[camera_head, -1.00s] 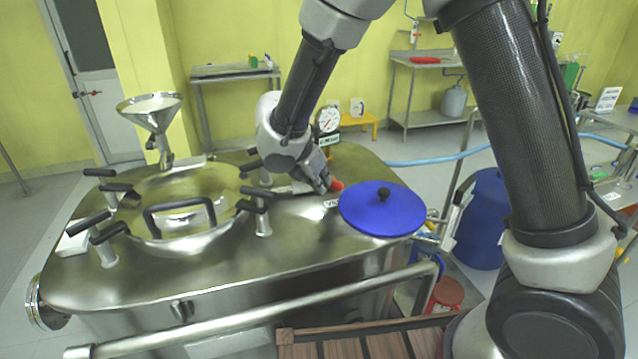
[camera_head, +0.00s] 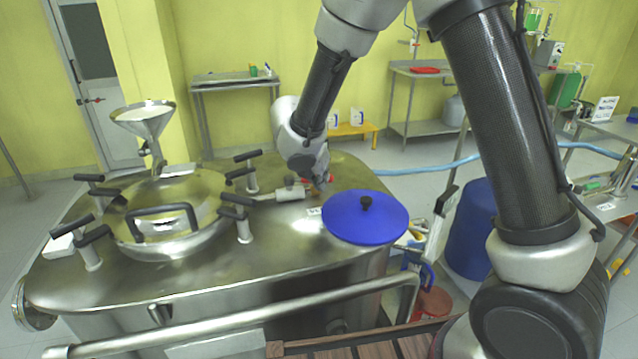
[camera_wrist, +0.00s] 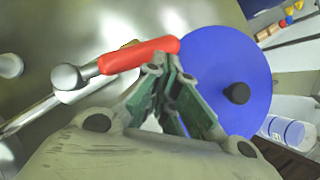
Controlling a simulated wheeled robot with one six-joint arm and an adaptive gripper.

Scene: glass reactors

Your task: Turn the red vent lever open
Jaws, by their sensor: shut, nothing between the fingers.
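The red vent lever (camera_wrist: 140,56) lies across the upper middle of the wrist view, joined at its left end to a metal valve fitting (camera_wrist: 68,78). In the head view, only a small red piece of the lever (camera_head: 330,179) shows beside my gripper (camera_head: 320,187), above the steel vessel's top. My gripper, in the wrist view (camera_wrist: 164,66), is shut and empty. Its fingertips are at the lever's lower edge near the right, free end. Whether they touch it, I cannot tell. The fingers hide part of the lever in the head view.
A blue round lid (camera_head: 350,222) with a black knob lies just right of the lever. A clamped hatch (camera_head: 150,245) with black handles and a funnel (camera_head: 143,122) stand left on the vessel (camera_head: 215,268). A steel rail (camera_head: 250,318) runs along the front.

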